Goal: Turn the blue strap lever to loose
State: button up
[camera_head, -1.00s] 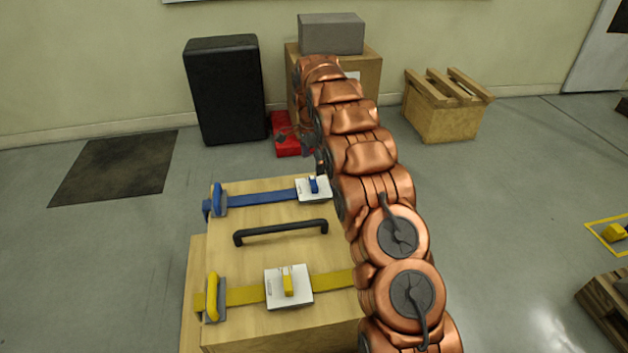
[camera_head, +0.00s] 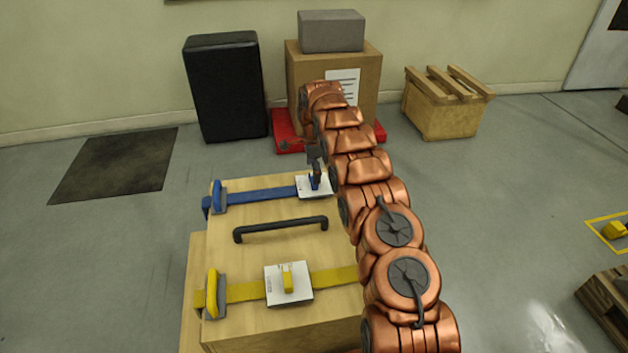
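The blue strap (camera_head: 262,196) runs across the far side of the wooden crate top (camera_head: 262,262). The blue lever (camera_head: 312,182) stands on a white plate (camera_head: 325,190) at the strap's right end. My gripper (camera_head: 316,178) points down at the blue lever from above. Its dark fingers overlap the lever in the picture. The fingers are too small to tell whether they are open, shut or touching it. A blue buckle (camera_head: 218,196) sits at the strap's left end.
A yellow strap (camera_head: 247,294) with a yellow lever (camera_head: 288,281) crosses the near side of the crate. A black handle (camera_head: 280,229) stands between the straps. A cardboard box (camera_head: 362,95) on a red base stands behind.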

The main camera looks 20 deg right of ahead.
notch_tip(320, 180, down, 4)
jog(key=shift+r+b, duration=0.25)
jog(key=shift+b, duration=0.05)
jog(key=shift+c, duration=0.4)
jog(key=c, duration=1.1)
jog(key=shift+o, duration=0.2)
